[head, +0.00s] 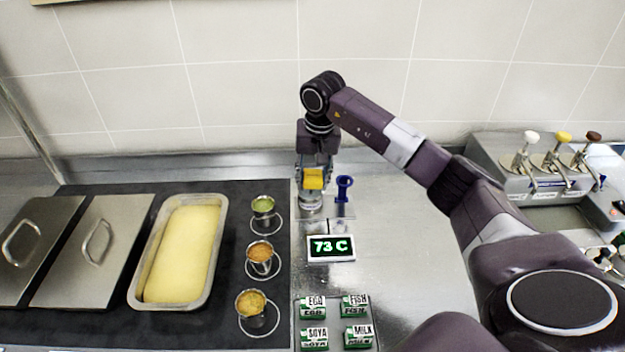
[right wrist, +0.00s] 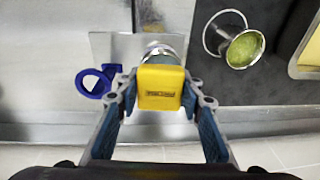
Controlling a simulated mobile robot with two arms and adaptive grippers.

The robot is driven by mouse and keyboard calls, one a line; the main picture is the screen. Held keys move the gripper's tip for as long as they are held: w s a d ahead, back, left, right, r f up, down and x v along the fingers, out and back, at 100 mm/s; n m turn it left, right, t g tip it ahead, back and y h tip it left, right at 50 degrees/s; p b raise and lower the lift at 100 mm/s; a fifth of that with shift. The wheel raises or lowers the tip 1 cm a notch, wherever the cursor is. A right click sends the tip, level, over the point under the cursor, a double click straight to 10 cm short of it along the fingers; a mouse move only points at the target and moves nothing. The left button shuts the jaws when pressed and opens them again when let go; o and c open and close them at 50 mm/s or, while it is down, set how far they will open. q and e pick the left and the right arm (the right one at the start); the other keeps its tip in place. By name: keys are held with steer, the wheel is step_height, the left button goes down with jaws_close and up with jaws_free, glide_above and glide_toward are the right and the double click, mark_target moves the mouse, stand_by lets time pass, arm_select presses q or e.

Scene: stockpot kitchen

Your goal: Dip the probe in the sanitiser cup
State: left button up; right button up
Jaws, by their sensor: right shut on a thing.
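My right gripper (head: 314,166) points down at the back of the counter and is shut on the yellow probe handle (head: 313,180). The right wrist view shows the yellow handle (right wrist: 161,88) between the two blue-padded fingers. A shiny metal cup (head: 310,203) stands directly below the handle; its rim (right wrist: 160,53) shows just past the handle in the right wrist view. The probe's stem is hidden by the handle and cup, so I cannot tell how deep it sits. A blue ring-shaped holder (head: 344,186) stands just right of the cup. My left gripper is not in view.
A display (head: 331,247) reading 73 C lies in front of the cup. Small sauce cups (head: 263,205) and a pan of yellow food (head: 183,250) are to the left. Labelled allergen blocks (head: 313,307) sit in front. A pump dispenser (head: 545,165) stands back right.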

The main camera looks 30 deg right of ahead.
steer(key=shift+r+p, duration=2.9)
steer(key=shift+r, duration=1.65)
